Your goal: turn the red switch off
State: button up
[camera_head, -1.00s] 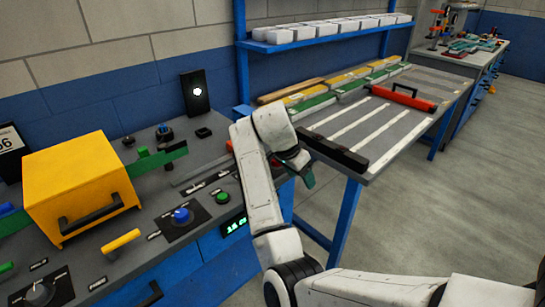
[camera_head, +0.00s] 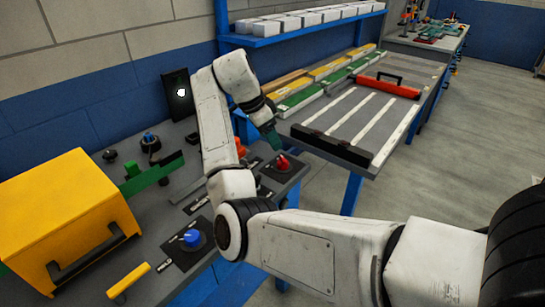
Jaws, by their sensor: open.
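The red switch (camera_head: 283,162) is a red knob on a dark plate at the right end of the control panel (camera_head: 172,213). My gripper (camera_head: 272,141), with dark green fingers, points down just above and slightly left of the red switch in the picture. I see a narrow gap between them, but cannot tell the exact depth. The gripper is open and seems empty. The fingers show nearly edge-on. My arm hides part of the panel to the left of the switch.
A blue knob (camera_head: 192,238), a yellow handle (camera_head: 128,281) and a large yellow box (camera_head: 65,215) are on the panel. A dark upright panel with a white light (camera_head: 180,94) stands behind.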

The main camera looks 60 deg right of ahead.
aim_at(281, 159)
jog(key=x, duration=1)
jog(key=shift+d+f, duration=0.1)
jog(key=shift+f, duration=0.05)
jog(key=shift+c, duration=0.3)
jog(key=c, duration=1)
jog(key=shift+o, duration=0.2)
